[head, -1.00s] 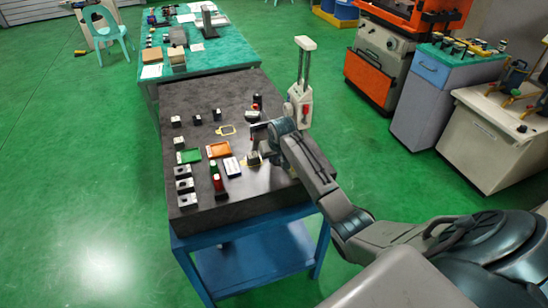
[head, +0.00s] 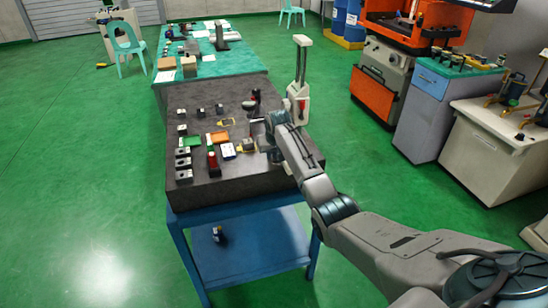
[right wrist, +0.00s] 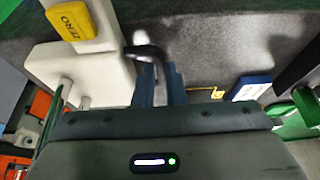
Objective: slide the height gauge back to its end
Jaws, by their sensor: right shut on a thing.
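The height gauge (head: 299,88) is white with two upright columns and a small red part, standing upright at the right edge of the dark surface plate (head: 232,186). My right gripper (head: 263,123) is beside the gauge's lower part, on its left. In the right wrist view the fingers (right wrist: 157,85) are close together on a black hooked bar (right wrist: 146,52) beside the gauge's white body (right wrist: 75,68), which has a yellow ZERO label. My right wrist hides part of the gauge's foot in the head view. My left gripper is not in view.
The plate rests on a blue stand (head: 240,210). A green-topped table (head: 214,66) stands behind. The front of the plate is mostly clear.

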